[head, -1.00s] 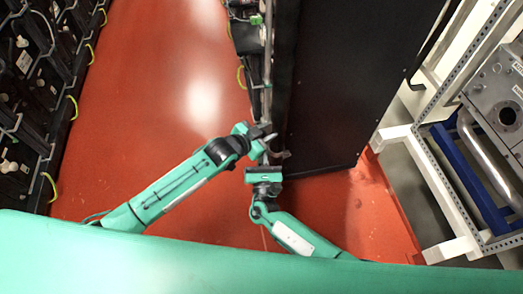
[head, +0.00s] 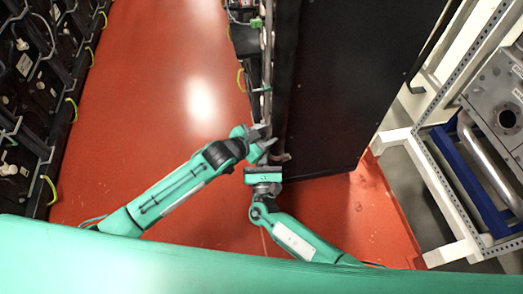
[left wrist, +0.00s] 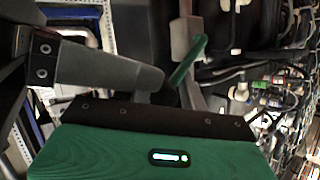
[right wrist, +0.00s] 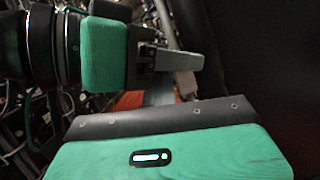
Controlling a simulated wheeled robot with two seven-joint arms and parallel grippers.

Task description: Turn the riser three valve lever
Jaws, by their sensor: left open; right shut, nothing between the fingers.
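A slim green bar (left wrist: 187,62), which looks like a valve lever handle, stands just beyond my left gripper's palm in the left wrist view. I cannot read which riser it belongs to. My left gripper (head: 265,136) is open at the near end of the rack column in the head view. In the right wrist view its grey finger (right wrist: 168,65) is close to a small pale part (right wrist: 186,84). I cannot tell whether it touches the lever. My right gripper (head: 263,168) is shut and empty just below the left one. The lever is not clear in the head view.
A tall black cabinet panel (head: 335,85) stands right beside both grippers. Battery racks (head: 30,90) line the left side. A white perforated frame (head: 440,175) with a grey metal unit (head: 500,95) stands at the right. The red aisle floor (head: 160,95) is clear.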

